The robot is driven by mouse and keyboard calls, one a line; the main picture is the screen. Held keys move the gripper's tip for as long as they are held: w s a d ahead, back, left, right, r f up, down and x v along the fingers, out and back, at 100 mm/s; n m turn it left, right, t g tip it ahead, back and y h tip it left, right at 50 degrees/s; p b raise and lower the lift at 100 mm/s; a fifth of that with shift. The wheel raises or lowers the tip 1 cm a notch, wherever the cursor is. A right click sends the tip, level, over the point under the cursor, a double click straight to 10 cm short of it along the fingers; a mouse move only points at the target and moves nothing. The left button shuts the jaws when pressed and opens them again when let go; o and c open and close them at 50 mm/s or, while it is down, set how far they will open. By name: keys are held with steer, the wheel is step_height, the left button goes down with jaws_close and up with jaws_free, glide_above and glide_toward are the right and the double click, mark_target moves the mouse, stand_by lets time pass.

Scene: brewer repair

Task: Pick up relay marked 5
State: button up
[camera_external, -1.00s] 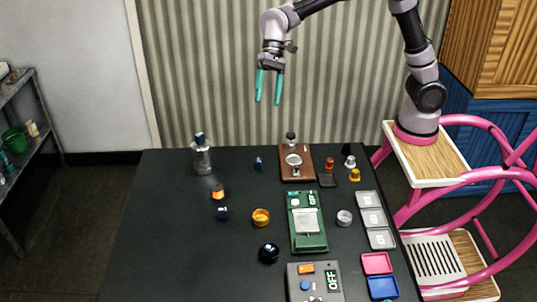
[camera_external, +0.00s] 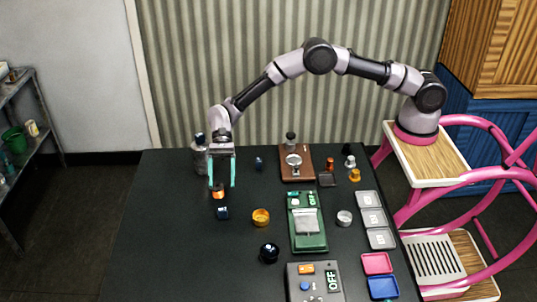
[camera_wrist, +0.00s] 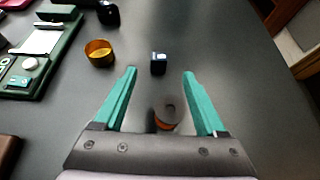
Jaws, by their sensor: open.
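My gripper (camera_external: 222,186) is open and empty, pointing down over the left part of the table. It also shows in the wrist view (camera_wrist: 160,75). A small dark blue block (camera_external: 223,213), possibly a relay, lies just in front of the fingertips. In the wrist view this block (camera_wrist: 158,63) sits beyond the fingertips, roughly centred between them, with a pale mark on it. Another small dark blue block (camera_external: 258,163) stands farther back, to the right of my gripper. No number is legible on either block, so I cannot tell which is marked 5.
An orange and black cylinder (camera_external: 218,193) stands close to the fingertips; it shows between the fingers in the wrist view (camera_wrist: 167,117). A metal bottle (camera_external: 200,160) is behind. An amber cup (camera_external: 261,217) and green scale (camera_external: 309,240) stand right. The table's left front is clear.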

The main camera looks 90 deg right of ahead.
mark_target(222, 209)
steer(key=x, duration=0.8)
steer(key=shift+s+a+f, duration=0.1)
steer(key=shift+a+f, duration=0.1)
steer(key=shift+f, duration=0.05)
jaws_close()
